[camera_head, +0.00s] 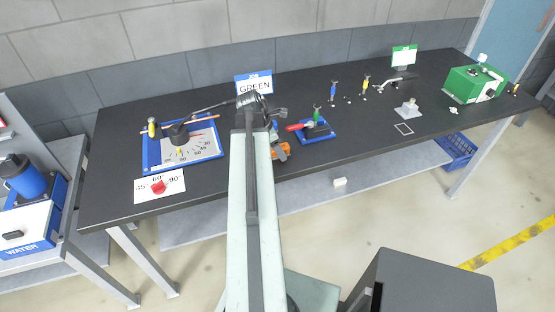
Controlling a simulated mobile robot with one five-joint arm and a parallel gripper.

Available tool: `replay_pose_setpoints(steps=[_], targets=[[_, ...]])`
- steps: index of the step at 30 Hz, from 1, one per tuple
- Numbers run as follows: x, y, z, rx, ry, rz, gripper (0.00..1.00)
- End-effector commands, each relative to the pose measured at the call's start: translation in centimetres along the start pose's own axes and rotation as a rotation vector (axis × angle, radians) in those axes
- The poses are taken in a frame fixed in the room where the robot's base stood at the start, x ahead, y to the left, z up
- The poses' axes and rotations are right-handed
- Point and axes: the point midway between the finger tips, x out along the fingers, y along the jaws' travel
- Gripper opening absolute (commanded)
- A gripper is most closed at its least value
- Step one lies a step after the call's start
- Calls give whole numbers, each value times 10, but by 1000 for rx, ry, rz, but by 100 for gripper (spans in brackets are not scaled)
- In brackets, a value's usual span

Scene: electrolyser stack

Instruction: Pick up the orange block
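A small orange piece (281,152), which looks like the orange block, shows just right of my arm near the front edge of the black table. My arm hides part of it, and a grey and blue part lies against or just above it. I cannot tell whether anything touches it. My arm reaches forward over the table, and its dark end with my gripper (277,112) is around the middle, behind the orange piece in the picture. The fingers are too small and dark to tell open from shut.
On the black table (340,165), a blue-framed dial board (150,158) is left and a blue tray with a red-handled tool (300,126) is right of my arm. A "GREEN" sign (254,86) stands behind. A green machine (474,84) is far right. A dark box (430,285) stands in front.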

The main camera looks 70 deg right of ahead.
Motion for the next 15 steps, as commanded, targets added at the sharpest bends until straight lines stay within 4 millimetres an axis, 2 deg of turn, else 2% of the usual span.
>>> replay_pose_setpoints(steps=[5, 6, 12, 15], targets=[[0, 0, 0, 0, 0, 1, 58], [-1, 0, 0, -1, 0, 1, 53], [-1, 0, 0, -1, 0, 1, 0], [-1, 0, 0, -1, 0, 1, 0]])
